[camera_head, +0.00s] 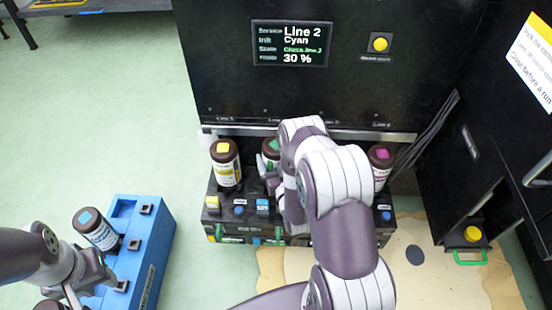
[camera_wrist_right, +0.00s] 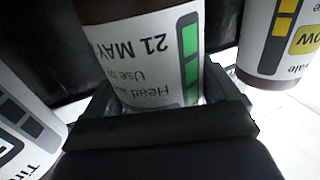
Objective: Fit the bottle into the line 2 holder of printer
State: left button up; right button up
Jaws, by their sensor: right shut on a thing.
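My right gripper (camera_wrist_right: 160,115) is shut on a dark bottle with green bars on its white label (camera_wrist_right: 150,65). In the head view a green-topped bottle (camera_head: 270,150) shows at the printer's holder row (camera_head: 238,228), partly behind my right arm. It appears to be the held one; its base is hidden. A cyan-topped bottle (camera_head: 96,230) is at the left side of the blue crate (camera_head: 150,245); whether it is seated there is unclear. My left gripper (camera_head: 88,275) is close below that bottle, its finger gap unclear. The printer display (camera_head: 291,43) reads Line 2, Cyan, 30 %.
A yellow-topped bottle (camera_head: 226,163) stands at the left of the row, a magenta-topped one (camera_head: 381,166) at the right. Cables (camera_head: 430,130) and a black cabinet (camera_head: 480,130) are to the right. Green floor (camera_head: 120,110) is clear at left.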

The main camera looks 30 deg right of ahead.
jog(key=shift+f, duration=0.4)
jog(key=shift+f+b, duration=0.15)
jog(key=shift+b, duration=0.2)
jog(key=shift+f, duration=0.4)
jog(key=o, duration=1.1)
jog(key=shift+o, duration=0.2)
jog(key=p+v, duration=0.4)
jog(key=v, duration=0.8)
jog(key=shift+s, duration=0.35)
